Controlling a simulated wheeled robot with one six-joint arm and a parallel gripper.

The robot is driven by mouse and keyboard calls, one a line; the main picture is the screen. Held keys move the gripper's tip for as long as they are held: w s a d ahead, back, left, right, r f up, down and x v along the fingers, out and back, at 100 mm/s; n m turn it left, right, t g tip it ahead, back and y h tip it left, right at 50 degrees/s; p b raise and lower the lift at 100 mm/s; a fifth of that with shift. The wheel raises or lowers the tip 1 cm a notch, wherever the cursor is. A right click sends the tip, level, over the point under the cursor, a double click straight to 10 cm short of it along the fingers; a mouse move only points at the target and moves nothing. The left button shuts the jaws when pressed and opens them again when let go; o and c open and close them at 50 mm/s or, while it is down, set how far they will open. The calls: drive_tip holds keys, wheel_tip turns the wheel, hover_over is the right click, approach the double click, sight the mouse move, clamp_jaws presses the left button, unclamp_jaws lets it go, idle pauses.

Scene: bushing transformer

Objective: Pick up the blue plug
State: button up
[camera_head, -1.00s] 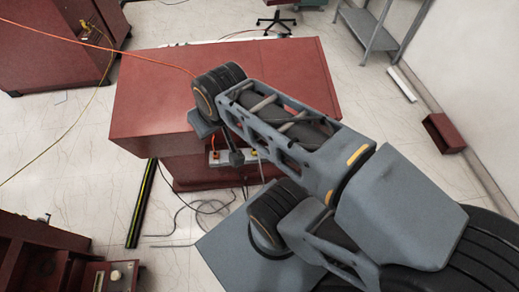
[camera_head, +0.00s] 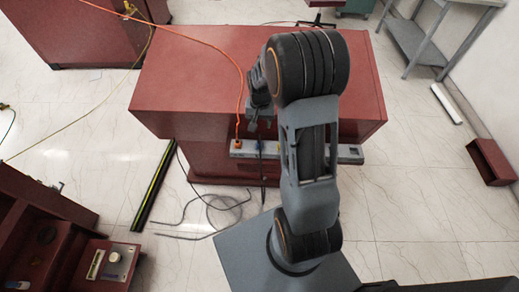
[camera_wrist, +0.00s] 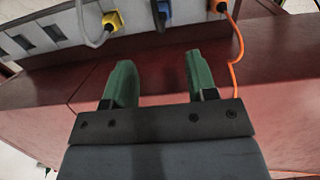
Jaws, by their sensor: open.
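The blue plug (camera_wrist: 164,13) is at the top of the wrist view, seated in a grey socket strip (camera_wrist: 70,25), with a dark cable on it. The strip also shows along the red cabinet's front in the head view (camera_head: 346,155). My gripper (camera_wrist: 159,58) is open and empty, with two green fingers pointing toward the strip. The blue plug lies beyond the fingertips, roughly between them sideways, and apart from them. In the head view my gripper is mostly hidden by my arm.
A yellow plug (camera_wrist: 112,21) sits left of the blue plug and an orange plug (camera_wrist: 217,6) right of it. An orange cable (camera_wrist: 235,50) runs over the red cabinet (camera_head: 190,90) near my right finger. Loose dark cables (camera_head: 215,207) lie on the floor.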

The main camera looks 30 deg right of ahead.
hover_over(259, 144)
drive_tip(key=f, duration=0.8)
drive_tip(key=shift+d+f, duration=0.2)
drive_tip(key=shift+d, duration=0.1)
drive_tip(key=shift+w+a+f+p, duration=0.15)
drive_tip(key=shift+f+p, duration=0.65)
drive_tip(key=shift+f, duration=1.85)
drive_tip(key=shift+c, duration=0.2)
clamp_jaws()
drive_tip(key=shift+r, duration=0.1)
